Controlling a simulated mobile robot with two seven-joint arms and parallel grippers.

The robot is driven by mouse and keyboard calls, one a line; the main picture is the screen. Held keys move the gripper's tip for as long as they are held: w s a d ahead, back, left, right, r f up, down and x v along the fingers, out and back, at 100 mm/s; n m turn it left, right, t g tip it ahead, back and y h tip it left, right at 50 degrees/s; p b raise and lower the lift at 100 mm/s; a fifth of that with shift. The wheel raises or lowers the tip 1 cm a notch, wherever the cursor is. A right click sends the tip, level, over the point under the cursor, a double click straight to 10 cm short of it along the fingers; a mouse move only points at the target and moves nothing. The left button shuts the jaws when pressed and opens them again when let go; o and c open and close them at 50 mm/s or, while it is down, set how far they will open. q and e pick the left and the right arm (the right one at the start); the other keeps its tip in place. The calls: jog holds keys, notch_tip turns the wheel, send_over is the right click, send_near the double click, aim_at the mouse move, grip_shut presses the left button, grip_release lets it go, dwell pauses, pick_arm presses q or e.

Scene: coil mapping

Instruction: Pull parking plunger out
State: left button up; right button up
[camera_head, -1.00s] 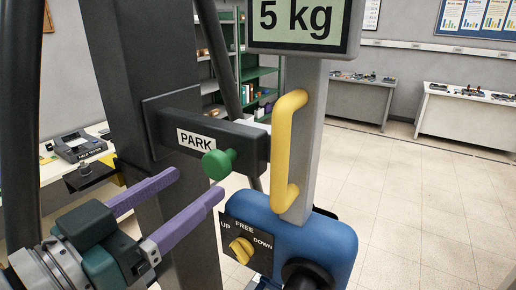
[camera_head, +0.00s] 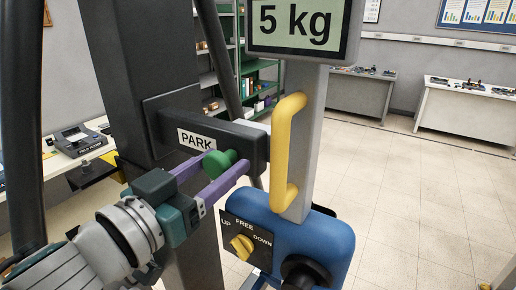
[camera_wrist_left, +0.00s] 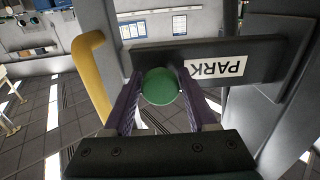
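The parking plunger is a green round knob (camera_head: 220,162) on the dark bar labelled PARK (camera_head: 235,140). It also shows in the left wrist view as a green disc (camera_wrist_left: 160,86) in front of the bar. My left gripper (camera_head: 229,161) has its two purple fingers on either side of the knob. In the left wrist view a narrow gap seems to show beside the knob on both sides, so the fingers look open around it, not clamped. The knob's stem is hidden. My right gripper is in neither view.
A yellow handle (camera_head: 285,150) stands close to the right of the knob, above a blue housing (camera_head: 330,240) with a yellow UP/FREE/DOWN dial (camera_head: 241,246). A thick dark column (camera_head: 135,80) rises behind the bar. A display reading 5 kg (camera_head: 300,25) is overhead.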

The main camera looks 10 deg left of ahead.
pick_arm(q)
grip_shut()
dwell(1.0)
